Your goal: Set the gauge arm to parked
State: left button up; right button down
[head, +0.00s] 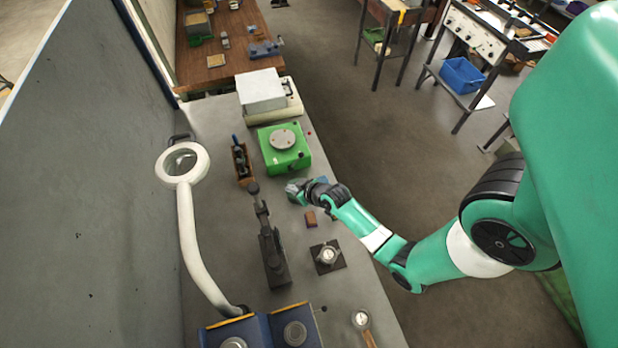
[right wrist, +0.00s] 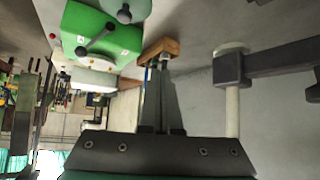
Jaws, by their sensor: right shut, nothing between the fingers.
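A dark grey stand (head: 271,252) with a long, narrow upper part stands in the middle of the bench in the head view. I take it to be the gauge arm's fixture, but cannot read its setting. In the right wrist view a dark horizontal arm (right wrist: 275,62) joins a pale upright post (right wrist: 232,105) at the right, apart from my fingers. My right gripper (head: 290,189) is over the bench, right of the stand's far end and just in front of the green unit. In the right wrist view its fingers (right wrist: 164,66) are shut and empty. My left gripper is not in view.
The green unit (head: 285,161) with a round top and a wooden caddy (head: 243,172) stand beyond the stand. A white ring lamp (head: 190,235) is at left. A dial on a dark square base (head: 328,257) sits at right, and blue boxes (head: 297,316) stand in front.

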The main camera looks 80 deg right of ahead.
jog(key=s+r, duration=0.1)
jog(key=s+d+r, duration=0.1)
jog(key=s+r, duration=0.1)
jog(key=r, duration=0.1)
jog(key=shift+s+d, duration=0.4)
